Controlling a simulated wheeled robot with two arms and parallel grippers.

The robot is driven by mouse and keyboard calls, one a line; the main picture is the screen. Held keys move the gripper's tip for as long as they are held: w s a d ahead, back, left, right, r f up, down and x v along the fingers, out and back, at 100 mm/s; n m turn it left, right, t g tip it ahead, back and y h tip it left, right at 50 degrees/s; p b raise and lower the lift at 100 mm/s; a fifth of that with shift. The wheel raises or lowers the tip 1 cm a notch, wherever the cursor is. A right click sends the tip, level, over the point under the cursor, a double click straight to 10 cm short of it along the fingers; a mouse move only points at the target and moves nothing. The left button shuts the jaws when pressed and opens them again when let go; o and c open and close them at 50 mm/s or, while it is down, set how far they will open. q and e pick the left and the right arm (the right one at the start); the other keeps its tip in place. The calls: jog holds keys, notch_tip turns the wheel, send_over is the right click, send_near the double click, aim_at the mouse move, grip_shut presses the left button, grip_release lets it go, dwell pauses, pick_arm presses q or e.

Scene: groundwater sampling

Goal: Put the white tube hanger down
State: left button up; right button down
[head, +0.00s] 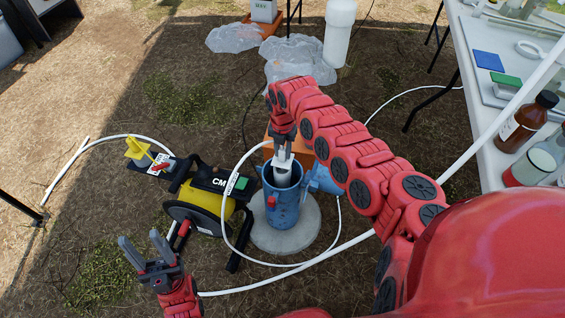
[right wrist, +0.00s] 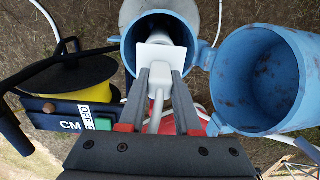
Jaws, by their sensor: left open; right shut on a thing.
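The white tube hanger (right wrist: 162,57) is a pale flat plate with a stem below my fingers. In the head view the hanger (head: 282,172) is at the mouth of the upright blue well casing (head: 280,208). My right gripper (right wrist: 160,85) is shut on the hanger's stem; it comes down from above in the head view (head: 284,148). A white tube shows inside the casing; I cannot tell whether the plate touches the rim. My left gripper (head: 144,250) is open and empty, low at the left, away from the casing.
The blue well cap (right wrist: 262,80) hangs open beside the casing. The yellow reel (head: 203,205) with its black frame stands left of it. White tubing (head: 290,263) loops over the ground. A table (head: 490,155) with bottles stands at the right.

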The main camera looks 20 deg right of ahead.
aim_at(282, 159)
notch_tip(282, 159, down, 4)
jog(key=shift+f+b, duration=0.15)
jog(key=shift+b, duration=0.45)
jog(key=c, duration=0.6)
grip_release()
